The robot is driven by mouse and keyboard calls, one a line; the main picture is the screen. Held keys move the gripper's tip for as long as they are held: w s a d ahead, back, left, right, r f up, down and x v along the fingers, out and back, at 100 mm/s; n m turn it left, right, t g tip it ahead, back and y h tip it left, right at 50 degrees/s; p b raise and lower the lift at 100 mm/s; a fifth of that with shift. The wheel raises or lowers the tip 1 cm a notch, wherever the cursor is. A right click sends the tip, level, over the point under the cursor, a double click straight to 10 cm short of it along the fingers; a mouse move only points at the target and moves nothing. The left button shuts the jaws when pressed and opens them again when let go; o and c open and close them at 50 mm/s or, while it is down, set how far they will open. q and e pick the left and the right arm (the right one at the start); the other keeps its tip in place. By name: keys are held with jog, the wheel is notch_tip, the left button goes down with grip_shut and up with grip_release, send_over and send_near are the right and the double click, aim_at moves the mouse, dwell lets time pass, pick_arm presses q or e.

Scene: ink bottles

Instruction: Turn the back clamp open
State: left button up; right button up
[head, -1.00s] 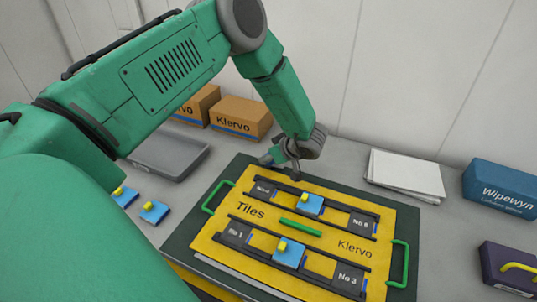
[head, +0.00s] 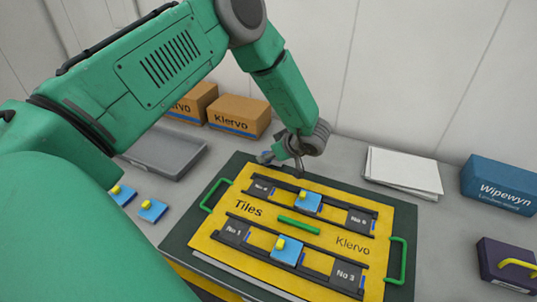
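A yellow board (head: 216,244) marked "Tiles" and "Klervo" lies on a dark green mat. It has a back rail and a front rail holding dark numbered tiles. A blue tile with a yellow knob (head: 308,202) sits on the back rail, another (head: 287,249) on the front rail. A green bar (head: 299,226) lies between the rails. My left gripper (head: 284,163) is low over the board's back edge, behind the back rail. A small grey-blue part (head: 266,157) shows beside its fingers; I cannot tell whether it is the back clamp. The finger opening is unclear. My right gripper is out of view.
Two loose blue tiles (head: 152,210) and a grey tray (head: 166,153) are at the left. Cardboard boxes (head: 239,117) stand behind. White papers (head: 402,171), a blue Wipewyn box (head: 499,185) and a dark purple box (head: 506,268) are at the right. Green handles (head: 397,262) rise at the board's sides.

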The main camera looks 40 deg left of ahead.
pick_arm(q)
jog(key=v, duration=1)
jog(key=shift+d, duration=0.1)
